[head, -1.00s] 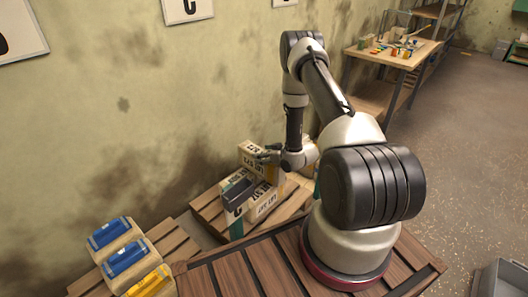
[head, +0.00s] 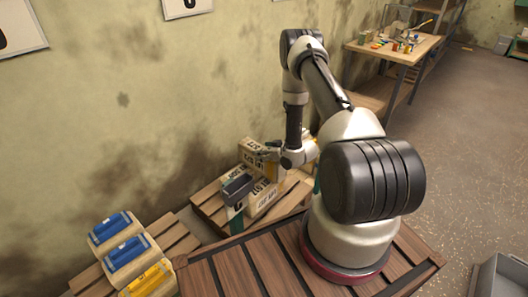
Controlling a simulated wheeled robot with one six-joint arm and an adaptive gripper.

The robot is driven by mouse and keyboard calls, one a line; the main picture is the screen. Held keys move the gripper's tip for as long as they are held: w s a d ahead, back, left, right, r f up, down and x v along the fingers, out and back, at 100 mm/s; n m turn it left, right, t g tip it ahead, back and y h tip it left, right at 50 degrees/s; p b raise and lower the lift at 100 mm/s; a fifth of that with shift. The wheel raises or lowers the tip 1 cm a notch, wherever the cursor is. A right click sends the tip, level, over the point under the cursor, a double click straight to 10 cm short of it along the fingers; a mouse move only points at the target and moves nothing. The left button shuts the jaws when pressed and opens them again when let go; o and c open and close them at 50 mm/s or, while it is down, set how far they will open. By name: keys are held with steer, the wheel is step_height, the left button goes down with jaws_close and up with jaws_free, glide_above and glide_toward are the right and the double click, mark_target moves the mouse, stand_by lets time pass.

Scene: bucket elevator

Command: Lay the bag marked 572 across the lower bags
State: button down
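Pale bags with dark printing lie piled on a wooden pallet (head: 210,205) by the wall. One printed bag (head: 265,197) lies at the front of the pile, and another (head: 249,146) shows at the back. A bag with a dark top (head: 238,187) and a green strip stands at the pile's left. The printing is too small to read, so I cannot tell which is marked 572. My gripper (head: 270,153) is at the pile, beside the back bag. Its fingers are small and partly lost against the bags, so its grip is unclear.
A wall stands close behind both pallets. A workbench (head: 405,50) with small items stands at the back right. The floor at right is largely open.

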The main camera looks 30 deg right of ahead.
steer(key=shift+w+f, duration=0.1)
steer(key=shift+f, duration=0.15)
stand_by(0.3)
steer(key=shift+c, duration=1.6)
jaws_free()
steer(key=shift+o, duration=0.4)
